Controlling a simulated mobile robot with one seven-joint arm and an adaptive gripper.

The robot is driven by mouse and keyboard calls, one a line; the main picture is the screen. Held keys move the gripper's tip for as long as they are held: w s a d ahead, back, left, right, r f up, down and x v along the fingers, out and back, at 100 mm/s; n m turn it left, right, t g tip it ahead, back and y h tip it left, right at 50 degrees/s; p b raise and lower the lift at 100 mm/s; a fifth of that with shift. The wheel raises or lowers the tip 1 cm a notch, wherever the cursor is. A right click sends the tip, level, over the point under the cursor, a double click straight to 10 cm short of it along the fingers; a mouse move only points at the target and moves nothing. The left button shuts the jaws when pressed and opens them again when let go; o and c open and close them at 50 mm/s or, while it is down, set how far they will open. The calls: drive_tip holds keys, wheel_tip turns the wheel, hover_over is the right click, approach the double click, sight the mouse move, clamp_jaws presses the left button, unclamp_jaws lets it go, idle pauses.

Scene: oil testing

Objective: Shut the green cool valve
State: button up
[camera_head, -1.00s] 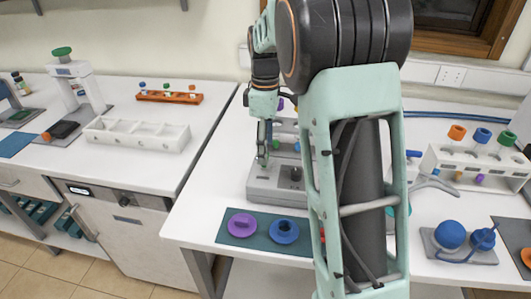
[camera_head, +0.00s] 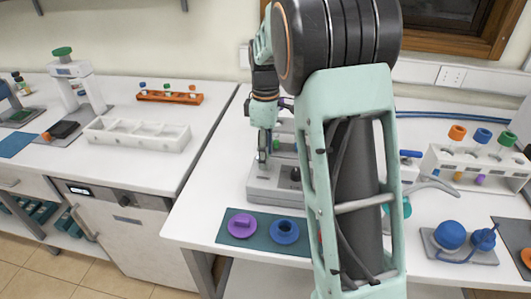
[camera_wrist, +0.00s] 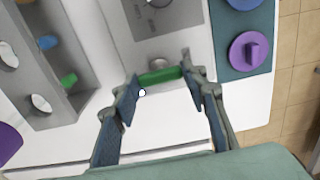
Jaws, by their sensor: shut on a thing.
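A green bar-shaped valve handle (camera_wrist: 160,76) sits at the side of a grey testing device (camera_head: 270,188), beside a round metal fitting. My gripper (camera_wrist: 161,76) is shut on this handle, with one finger at each end of it. In the head view my gripper (camera_head: 264,147) points down at the left side of the device. My arm hides the device's right part in the head view.
A dark green mat (camera_head: 262,239) in front of the device holds a purple knob (camera_head: 241,225) and a blue knob (camera_head: 285,231). A white rack (camera_head: 465,166) with coloured-cap flasks stands right. A white compartment tray (camera_head: 138,135) is on the left bench.

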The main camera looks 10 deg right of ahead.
drive_tip(key=shift+m, duration=0.3)
drive_tip(key=m+p, duration=0.1)
drive_tip(key=m, duration=0.3)
drive_tip(key=shift+r, duration=0.1)
drive_tip(key=m+p, duration=0.1)
drive_tip(key=m, duration=0.8)
drive_tip(key=shift+p, duration=0.35)
drive_tip(key=shift+m, duration=2.2)
drive_tip(key=shift+p, duration=0.3)
drive_tip(key=o, duration=1.2)
drive_tip(key=shift+c, duration=0.2)
